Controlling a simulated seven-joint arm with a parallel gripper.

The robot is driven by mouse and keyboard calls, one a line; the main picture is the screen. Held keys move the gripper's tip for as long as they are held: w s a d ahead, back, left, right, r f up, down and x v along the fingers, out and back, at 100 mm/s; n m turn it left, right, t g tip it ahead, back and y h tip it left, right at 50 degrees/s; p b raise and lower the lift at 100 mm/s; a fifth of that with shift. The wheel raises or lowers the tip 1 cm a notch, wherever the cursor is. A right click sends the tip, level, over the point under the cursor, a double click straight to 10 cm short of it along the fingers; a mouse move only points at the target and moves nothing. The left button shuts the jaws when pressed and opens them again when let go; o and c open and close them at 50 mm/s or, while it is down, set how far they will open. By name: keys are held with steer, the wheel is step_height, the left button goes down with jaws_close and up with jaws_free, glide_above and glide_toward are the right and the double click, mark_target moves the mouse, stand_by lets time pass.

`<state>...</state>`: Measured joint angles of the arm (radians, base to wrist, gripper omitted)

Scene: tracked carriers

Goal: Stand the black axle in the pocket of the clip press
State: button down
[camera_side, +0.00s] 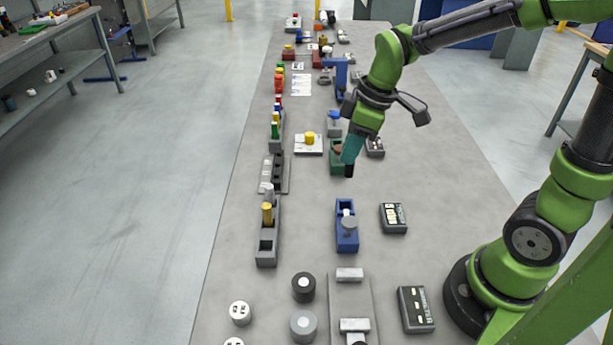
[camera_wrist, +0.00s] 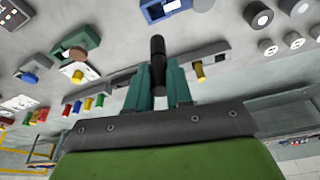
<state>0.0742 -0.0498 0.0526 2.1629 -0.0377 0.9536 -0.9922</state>
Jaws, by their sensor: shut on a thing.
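My gripper (camera_side: 352,150) has teal fingers and is shut on the black axle (camera_wrist: 157,60). The axle stands out beyond the fingertips in the wrist view; in the side view its dark end (camera_side: 349,171) points down, above the table. A blue fixture (camera_side: 346,240) with a grey round cap and a white part stands nearer the side camera; its edge shows in the wrist view (camera_wrist: 152,12). I cannot tell for certain which is the clip press.
A grey rack (camera_side: 266,256) with yellow and grey cylinders stands to the left, with a black slotted holder (camera_side: 278,172) behind it. A dark box (camera_side: 393,218) lies right of the blue fixture. Round parts (camera_side: 303,287) stand in front. Bare table lies between the rack and blue fixture.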

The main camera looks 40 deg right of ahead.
mark_target(348, 175)
steer(key=shift+f, duration=3.75)
steer(key=shift+f, duration=1.6)
steer(key=c, duration=0.9)
jaws_free()
steer(key=shift+c, duration=0.2)
steer(key=shift+o, duration=0.5)
steer(key=o, duration=0.4)
steer(key=shift+r, duration=0.1)
steer(key=shift+r, duration=3.45)
